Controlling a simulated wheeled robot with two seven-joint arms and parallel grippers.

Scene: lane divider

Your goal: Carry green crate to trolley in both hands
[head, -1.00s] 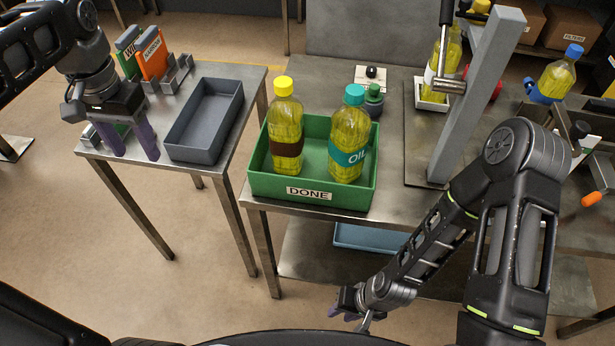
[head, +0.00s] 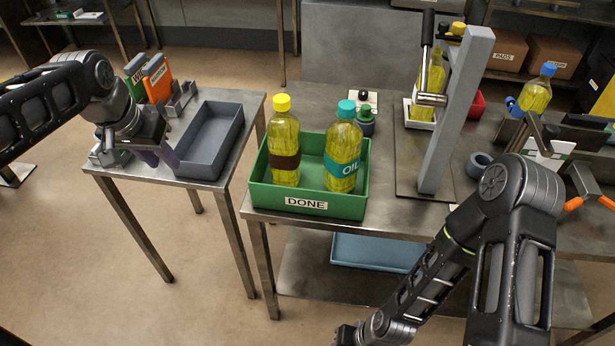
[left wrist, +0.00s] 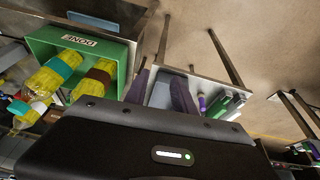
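The green crate (head: 258,192), marked DONE, stands on the steel bench near its front left corner. It holds two upright bottles of yellow oil, one with a yellow cap (head: 284,145) and one with a teal cap (head: 342,155). The crate also shows in the left wrist view (left wrist: 113,55). My left gripper (head: 160,159) is over the left side table, beside the grey tray and well left of the crate. Its purple fingers are apart and empty. My right gripper (head: 345,336) is at the bottom edge, mostly cut off, away from the crate. I cannot make out a trolley.
The side table (head: 205,184) bears a grey tray (head: 222,150) and orange and green binders (head: 158,80). A gap separates it from the bench (head: 400,222). A grey post (head: 452,125) rises right of the crate. A blue tray (head: 372,253) lies on the lower shelf.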

